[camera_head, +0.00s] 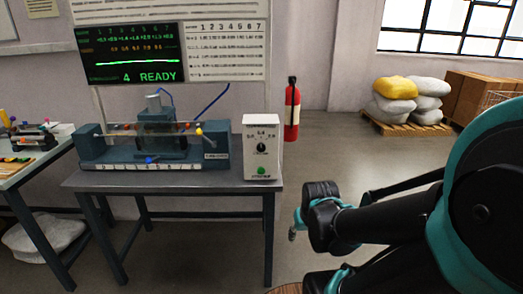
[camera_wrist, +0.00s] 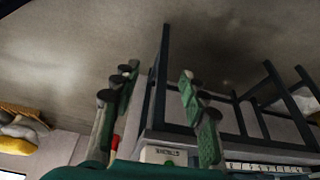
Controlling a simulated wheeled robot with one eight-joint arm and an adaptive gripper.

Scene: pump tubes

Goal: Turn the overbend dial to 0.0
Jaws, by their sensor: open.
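The overbend dial (camera_head: 261,147) is a small black knob on the front of a white control box (camera_head: 250,165). The box stands at the right end of the grey bench; number marks sit above the dial, too small to read surely. In the wrist view, part of the white box (camera_wrist: 160,155) shows upside down at the bottom, and the dial cannot be made out. My gripper (camera_wrist: 158,78) has its two green fingers spread with nothing between them. In the head view, my gripper (camera_head: 295,226) is right of and below the box, apart from it.
A green button (camera_head: 261,170) is below the dial. The tube bender (camera_head: 100,162) stands left of the box on the bench (camera_head: 230,186). A red fire extinguisher (camera_head: 292,108) hangs on the wall behind. The floor right of the bench is clear around my arm.

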